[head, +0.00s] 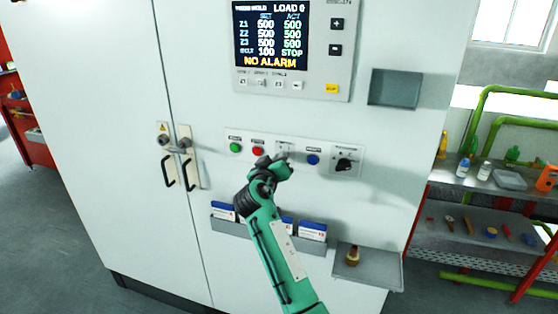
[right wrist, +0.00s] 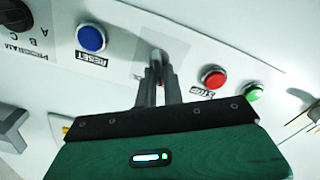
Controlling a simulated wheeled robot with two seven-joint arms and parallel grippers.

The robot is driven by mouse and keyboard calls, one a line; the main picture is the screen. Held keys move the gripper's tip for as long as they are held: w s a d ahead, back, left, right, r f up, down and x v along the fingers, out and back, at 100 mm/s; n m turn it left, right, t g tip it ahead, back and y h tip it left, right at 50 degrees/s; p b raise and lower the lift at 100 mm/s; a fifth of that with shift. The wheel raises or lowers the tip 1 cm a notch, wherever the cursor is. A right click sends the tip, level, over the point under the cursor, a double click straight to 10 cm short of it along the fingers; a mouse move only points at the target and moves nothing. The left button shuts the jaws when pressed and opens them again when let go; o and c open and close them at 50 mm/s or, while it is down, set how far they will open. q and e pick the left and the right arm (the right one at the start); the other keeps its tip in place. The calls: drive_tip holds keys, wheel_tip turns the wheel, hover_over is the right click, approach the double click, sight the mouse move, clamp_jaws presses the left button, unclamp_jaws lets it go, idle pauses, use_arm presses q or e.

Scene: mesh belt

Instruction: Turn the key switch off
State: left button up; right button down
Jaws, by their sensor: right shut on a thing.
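The key switch (head: 284,147) sits on the white control strip of the cabinet, between the red stop button and the blue reset button. My right gripper (head: 283,159) is at the switch, with its arm rising from below. In the right wrist view my right gripper (right wrist: 158,82) has its two fingers shut on the key (right wrist: 157,56), of which only a narrow part shows. The key's exact angle is hard to tell. My left gripper is not in view.
Close by are a green button (head: 235,147), the red stop button (head: 258,151), the blue reset button (head: 313,160) and a black program knob (head: 344,164). The display (head: 270,35) above reads NO ALARM. A grey tray (head: 372,266) juts out below right.

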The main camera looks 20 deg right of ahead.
drive_tip(key=shift+r, duration=0.15)
drive_tip(key=c, duration=1.5)
unclamp_jaws()
drive_tip(key=shift+f, duration=0.2)
